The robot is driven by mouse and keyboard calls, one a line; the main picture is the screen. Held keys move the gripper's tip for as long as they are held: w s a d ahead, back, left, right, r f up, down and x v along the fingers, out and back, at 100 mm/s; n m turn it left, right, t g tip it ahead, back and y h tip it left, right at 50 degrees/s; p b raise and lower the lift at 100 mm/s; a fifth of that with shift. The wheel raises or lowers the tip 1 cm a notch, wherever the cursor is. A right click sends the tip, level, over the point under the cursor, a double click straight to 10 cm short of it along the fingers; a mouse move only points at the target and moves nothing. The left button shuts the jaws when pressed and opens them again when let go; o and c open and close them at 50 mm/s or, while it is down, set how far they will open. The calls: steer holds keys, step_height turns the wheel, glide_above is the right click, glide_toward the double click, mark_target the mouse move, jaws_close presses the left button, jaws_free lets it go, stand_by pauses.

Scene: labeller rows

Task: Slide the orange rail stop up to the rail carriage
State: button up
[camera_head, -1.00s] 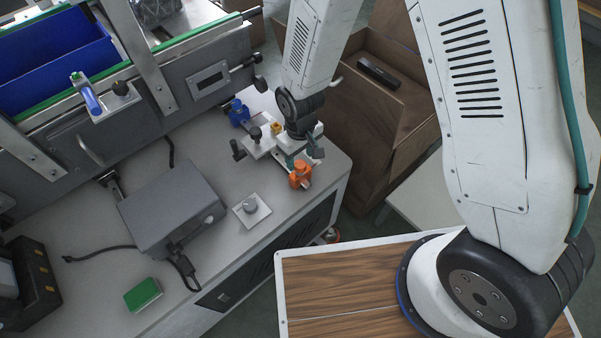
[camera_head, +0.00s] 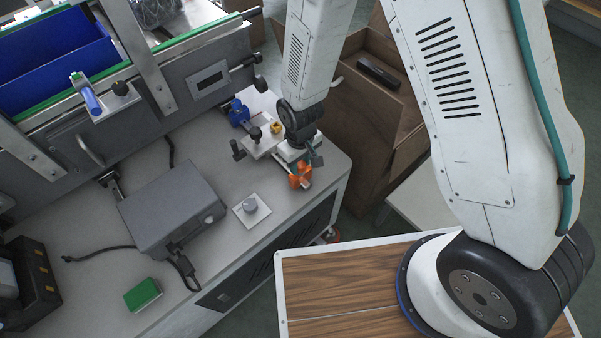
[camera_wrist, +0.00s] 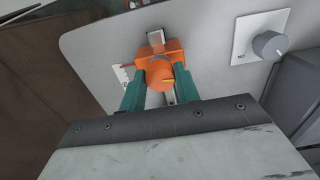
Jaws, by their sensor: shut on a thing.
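The orange rail stop (camera_head: 300,176) sits on a narrow metal rail near the counter's right end. In the wrist view the orange rail stop (camera_wrist: 160,70) stands between the two green fingers, with the rail's end (camera_wrist: 156,38) showing beyond it. My gripper (camera_wrist: 159,82) is shut on the stop. In the head view my gripper (camera_head: 301,160) is partly hidden by my wrist. A pale carriage plate with a black knob, likely the rail carriage (camera_head: 262,145), is just left of my gripper. The gap between stop and carriage is hidden by my wrist.
A blue part (camera_head: 238,113) stands behind the carriage. A grey knob on a white plate (camera_head: 252,208) is to the left of the stop. A grey box (camera_head: 172,208) and a green block (camera_head: 143,294) lie farther left. A brown carton (camera_head: 370,110) stands right of the counter.

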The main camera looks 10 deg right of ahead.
steer(key=shift+w+a, duration=1)
steer(key=shift+w, duration=0.5)
steer(key=shift+w+a, duration=1)
steer(key=shift+w, duration=0.45)
steer(key=shift+w+a, duration=1)
steer(key=shift+w, duration=0.5)
steer(key=o, duration=1.1)
steer(key=shift+o, duration=0.2)
step_height(320, 180, up, 8)
steer(key=s+d+r+m, duration=0.3)
steer(key=s+d+r, duration=1)
steer(key=s+r, duration=0.1)
steer(key=s+d+r+m+t, duration=0.1)
steer(key=s+d+r+m, duration=0.2)
steer(key=s+d+r, duration=1.1)
step_height(320, 180, up, 3)
steer(key=shift+s+r+m, duration=0.2)
steer(key=shift+m, duration=0.2)
